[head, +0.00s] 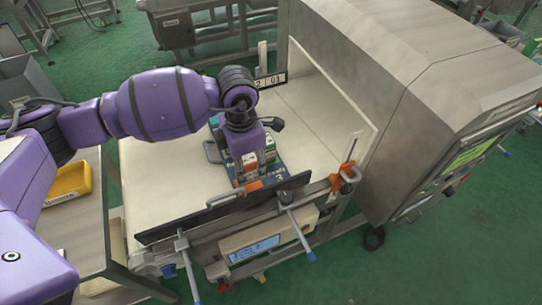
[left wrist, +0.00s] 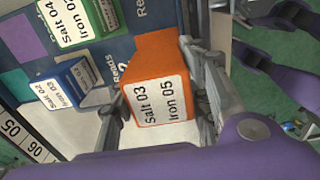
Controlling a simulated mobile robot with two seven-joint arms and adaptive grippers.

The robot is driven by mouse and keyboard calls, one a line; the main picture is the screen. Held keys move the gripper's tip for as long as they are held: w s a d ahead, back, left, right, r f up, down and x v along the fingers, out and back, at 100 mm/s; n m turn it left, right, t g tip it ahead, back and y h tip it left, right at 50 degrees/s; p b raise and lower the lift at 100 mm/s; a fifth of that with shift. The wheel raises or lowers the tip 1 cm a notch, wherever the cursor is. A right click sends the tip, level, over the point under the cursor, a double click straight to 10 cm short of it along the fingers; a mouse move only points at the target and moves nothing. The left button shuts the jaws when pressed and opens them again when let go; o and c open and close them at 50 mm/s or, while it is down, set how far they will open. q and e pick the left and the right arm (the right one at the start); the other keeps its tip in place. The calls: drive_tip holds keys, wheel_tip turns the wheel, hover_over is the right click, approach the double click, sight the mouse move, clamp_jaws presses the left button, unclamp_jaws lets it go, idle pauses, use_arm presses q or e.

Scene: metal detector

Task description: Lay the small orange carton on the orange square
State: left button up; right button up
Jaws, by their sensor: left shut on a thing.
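The small orange carton (left wrist: 160,84) has a white label reading "Salt 03 Iron 05". In the left wrist view it sits between the fingers of my left gripper (left wrist: 165,108), which is shut on it. In the head view my left gripper (head: 249,172) points down over the blue board (head: 217,131) on the pale table, and orange (head: 254,186) shows just below the fingers. I cannot tell whether that orange is the carton or the orange square. The carton and gripper hide much of the board there. My right gripper is not in view.
A green carton (left wrist: 80,22) and a blue carton (left wrist: 70,82) stand on or beside the board. A dark rail (head: 208,213) runs along the table's front edge. The metal detector housing (head: 385,70) rises at the right. A yellow tray (head: 68,182) lies at the left.

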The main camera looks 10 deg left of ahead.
sight(248, 177)
use_arm(q)
drive_tip(key=shift+f, duration=2.85)
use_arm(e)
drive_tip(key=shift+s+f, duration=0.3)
use_arm(q)
drive_tip(key=shift+f, duration=0.2)
drive_tip(key=o, duration=0.9)
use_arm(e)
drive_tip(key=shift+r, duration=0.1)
use_arm(q)
drive_tip(key=shift+o, duration=0.2)
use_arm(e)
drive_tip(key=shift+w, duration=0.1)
